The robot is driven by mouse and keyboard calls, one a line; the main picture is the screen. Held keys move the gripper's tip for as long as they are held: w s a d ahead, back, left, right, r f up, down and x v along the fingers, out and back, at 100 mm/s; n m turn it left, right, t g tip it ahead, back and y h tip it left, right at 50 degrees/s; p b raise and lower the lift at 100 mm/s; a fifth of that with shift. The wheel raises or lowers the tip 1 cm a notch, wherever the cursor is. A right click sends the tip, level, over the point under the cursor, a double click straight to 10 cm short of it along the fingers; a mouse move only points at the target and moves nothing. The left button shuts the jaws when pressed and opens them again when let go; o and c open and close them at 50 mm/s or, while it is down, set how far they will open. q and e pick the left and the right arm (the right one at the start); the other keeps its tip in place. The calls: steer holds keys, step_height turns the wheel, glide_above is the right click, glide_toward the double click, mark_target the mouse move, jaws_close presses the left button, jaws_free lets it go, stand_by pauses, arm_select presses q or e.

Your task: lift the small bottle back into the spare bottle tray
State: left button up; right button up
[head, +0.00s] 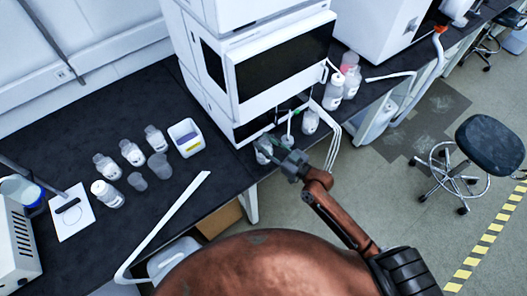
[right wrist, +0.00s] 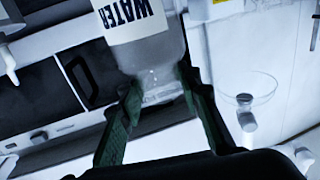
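A small clear bottle (head: 263,149) with a white label stands out at the front of the chromatography stack in the head view. Whether the bottle's base touches anything is not clear. My left gripper is not in view.
The white stack (head: 215,75) stands close behind the right gripper. Other bottles (head: 333,92) stand to its right, near white tubing (head: 333,145). Several bottles and cups (head: 132,153) and a white open box (head: 186,138) stand on the dark bench at left. A stool (head: 490,145) is at right.

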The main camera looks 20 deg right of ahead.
jaws_close()
stand_by(0.3)
steer(key=shift+r, duration=0.15)
